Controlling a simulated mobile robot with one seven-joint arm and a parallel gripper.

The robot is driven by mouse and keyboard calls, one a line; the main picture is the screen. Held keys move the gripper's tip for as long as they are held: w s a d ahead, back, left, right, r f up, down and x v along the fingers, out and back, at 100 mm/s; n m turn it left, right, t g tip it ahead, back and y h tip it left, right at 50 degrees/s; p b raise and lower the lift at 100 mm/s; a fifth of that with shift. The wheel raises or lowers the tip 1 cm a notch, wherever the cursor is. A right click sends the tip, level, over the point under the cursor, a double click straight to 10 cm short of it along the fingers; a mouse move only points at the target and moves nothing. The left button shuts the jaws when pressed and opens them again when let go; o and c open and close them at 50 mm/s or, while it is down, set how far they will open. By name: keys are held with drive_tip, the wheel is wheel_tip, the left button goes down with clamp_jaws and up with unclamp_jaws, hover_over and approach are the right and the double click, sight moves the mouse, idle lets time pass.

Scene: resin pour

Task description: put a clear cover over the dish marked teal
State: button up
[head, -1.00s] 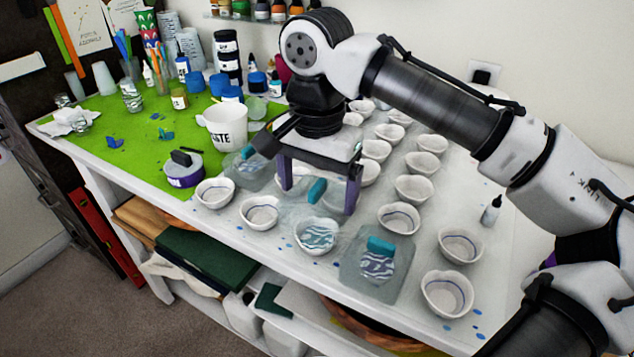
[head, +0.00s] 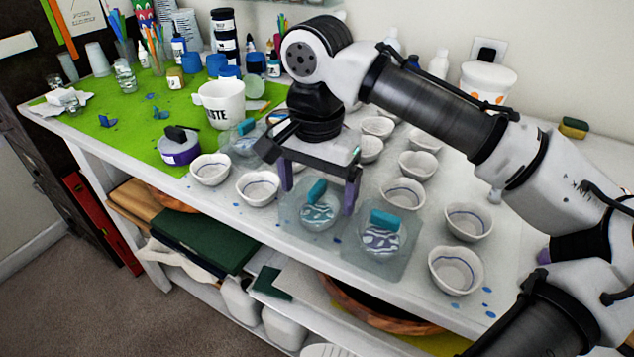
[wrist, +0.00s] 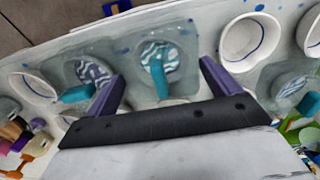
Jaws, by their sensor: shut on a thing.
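I cannot tell whether the cover touches the dish. A second clear cover (head: 392,273) is over a dish with grey-purple swirls (head: 381,243), close on the right. A third clear cover (head: 235,150) is farther back left.
Several empty white dishes stand around, including one left (head: 257,188) and one right (head: 455,269). A white cup (head: 222,104) and a purple tape roll (head: 180,148) are on the green mat (head: 120,138). The table's front edge is close to the covers.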

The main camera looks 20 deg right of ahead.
drive_tip(key=shift+f, duration=0.2)
idle(0.6)
drive_tip(key=o, duration=0.7)
drive_tip(key=shift+o, duration=0.2)
wheel_tip(320, 180, up, 14)
drive_tip(key=p, duration=0.1)
drive_tip(key=shift+p, duration=0.3)
